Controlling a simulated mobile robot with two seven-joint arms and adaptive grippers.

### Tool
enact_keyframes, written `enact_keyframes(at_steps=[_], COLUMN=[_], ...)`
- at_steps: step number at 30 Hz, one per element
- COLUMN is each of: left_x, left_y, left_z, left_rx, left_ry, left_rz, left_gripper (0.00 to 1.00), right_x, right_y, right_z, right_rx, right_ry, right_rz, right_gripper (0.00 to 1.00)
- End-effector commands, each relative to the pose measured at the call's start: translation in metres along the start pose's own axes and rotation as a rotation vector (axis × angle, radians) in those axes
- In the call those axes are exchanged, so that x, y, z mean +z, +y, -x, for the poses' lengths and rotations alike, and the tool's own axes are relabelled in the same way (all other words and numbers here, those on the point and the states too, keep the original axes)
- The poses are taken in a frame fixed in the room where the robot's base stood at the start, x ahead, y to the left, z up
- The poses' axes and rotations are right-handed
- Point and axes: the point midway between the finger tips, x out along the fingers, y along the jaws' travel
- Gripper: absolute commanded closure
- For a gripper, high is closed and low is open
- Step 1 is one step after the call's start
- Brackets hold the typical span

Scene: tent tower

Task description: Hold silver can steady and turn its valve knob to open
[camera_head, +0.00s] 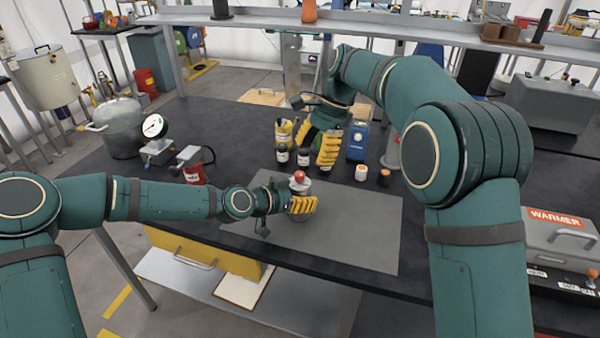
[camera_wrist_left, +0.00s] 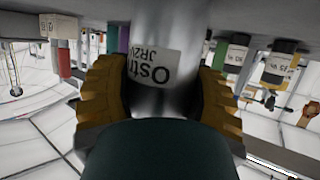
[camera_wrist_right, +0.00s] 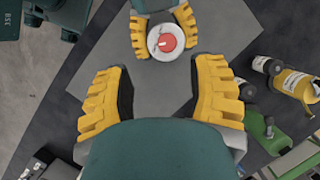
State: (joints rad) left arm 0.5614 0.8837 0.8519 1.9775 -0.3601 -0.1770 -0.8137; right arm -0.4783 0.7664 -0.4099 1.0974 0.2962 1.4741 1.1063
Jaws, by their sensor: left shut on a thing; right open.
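The silver can (camera_wrist_left: 165,95) stands on the grey mat (camera_head: 345,235), with a printed white label. Its red valve knob (camera_wrist_right: 166,42) shows on top in the right wrist view, and also in the head view (camera_head: 299,177). My left gripper (camera_head: 302,204) is shut around the can's body, one yellow finger on each side; it fills the left wrist view (camera_wrist_left: 160,100). My right gripper (camera_head: 325,148) is open and empty, up behind the can. In the right wrist view its fingers (camera_wrist_right: 160,100) are spread wide, with the knob beyond the tips and roughly between them.
Small dark bottles (camera_head: 282,154), a yellow-labelled bottle (camera_wrist_right: 297,83) and a blue box (camera_head: 358,140) stand behind the mat. A white-topped jar (camera_head: 361,172) and an orange-topped jar (camera_head: 384,177) stand right. A pressure gauge (camera_head: 154,126) and a pot (camera_head: 118,125) are left. The mat's right part is clear.

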Motion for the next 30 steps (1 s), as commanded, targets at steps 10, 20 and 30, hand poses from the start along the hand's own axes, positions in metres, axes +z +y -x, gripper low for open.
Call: enact_keyframes(at_steps=[10,20,30], left_x=[-0.001,-0.001,-0.001], left_y=[0.0,0.0,0.0], left_z=[0.0,0.0,0.0], left_rx=[-0.001,-0.001,-0.001], left_ry=[0.002,0.002,0.002], left_rz=[-0.001,-0.001,-0.001], left_gripper=[0.86,0.86,0.86], right_x=[0.042,0.04,0.018], right_y=[-0.013,-0.013,-0.01], right_z=[0.038,0.025,-0.035], right_rx=[0.053,0.061,0.061], right_ry=[0.315,0.357,0.356], right_rz=[0.127,0.139,0.139], right_gripper=[0.44,0.44,0.44])
